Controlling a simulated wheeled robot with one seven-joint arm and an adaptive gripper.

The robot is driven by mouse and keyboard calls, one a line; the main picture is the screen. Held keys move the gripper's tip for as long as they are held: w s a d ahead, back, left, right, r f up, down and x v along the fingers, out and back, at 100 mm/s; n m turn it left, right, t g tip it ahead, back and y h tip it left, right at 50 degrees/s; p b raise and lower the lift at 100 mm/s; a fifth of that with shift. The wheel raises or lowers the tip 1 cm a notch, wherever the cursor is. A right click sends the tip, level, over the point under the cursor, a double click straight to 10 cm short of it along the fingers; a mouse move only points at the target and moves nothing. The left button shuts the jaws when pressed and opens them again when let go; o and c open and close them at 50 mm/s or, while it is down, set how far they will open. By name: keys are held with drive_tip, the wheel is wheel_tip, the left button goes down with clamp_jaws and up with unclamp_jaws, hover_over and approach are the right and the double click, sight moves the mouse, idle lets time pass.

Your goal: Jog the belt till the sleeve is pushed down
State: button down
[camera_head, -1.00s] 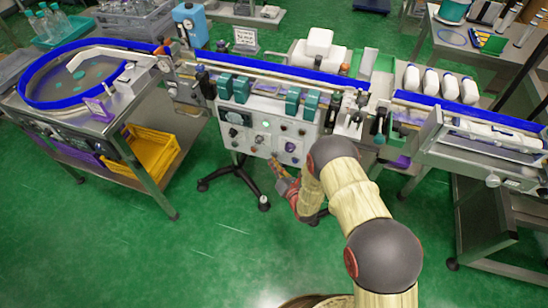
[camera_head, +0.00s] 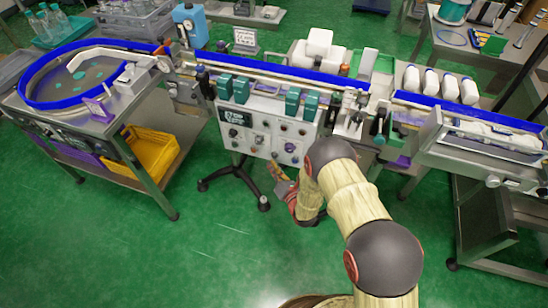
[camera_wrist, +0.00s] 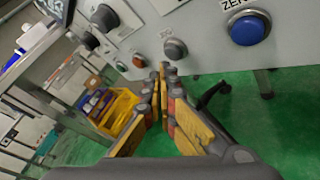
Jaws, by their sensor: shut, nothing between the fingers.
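The conveyor belt with blue rails (camera_head: 280,70) crosses the back of the scene. Below it hangs a white control panel (camera_head: 262,142) with knobs, buttons and a dark display (camera_head: 234,116) showing white text, perhaps "STOP". My gripper (camera_head: 276,169) is at the panel's lower edge, fingers shut and empty. In the wrist view my gripper (camera_wrist: 163,68) points at the panel, its tips just below a dark grey button (camera_wrist: 175,48); I cannot tell if they touch it. A blue button (camera_wrist: 249,27) is to the right. I cannot make out the sleeve.
A round feeding table (camera_head: 85,75) with blue rim stands left, a yellow crate (camera_head: 152,152) beneath. A wheeled stand (camera_head: 240,180) has legs on the floor below the panel. Green floor in front is clear.

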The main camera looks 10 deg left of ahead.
drive_tip(key=shift+s, duration=0.1)
drive_tip(key=shift+s+a, duration=0.2)
drive_tip(key=shift+s, duration=2.2)
drive_tip(key=shift+r+p, duration=0.1)
drive_tip(key=shift+p, duration=0.2)
idle(1.0)
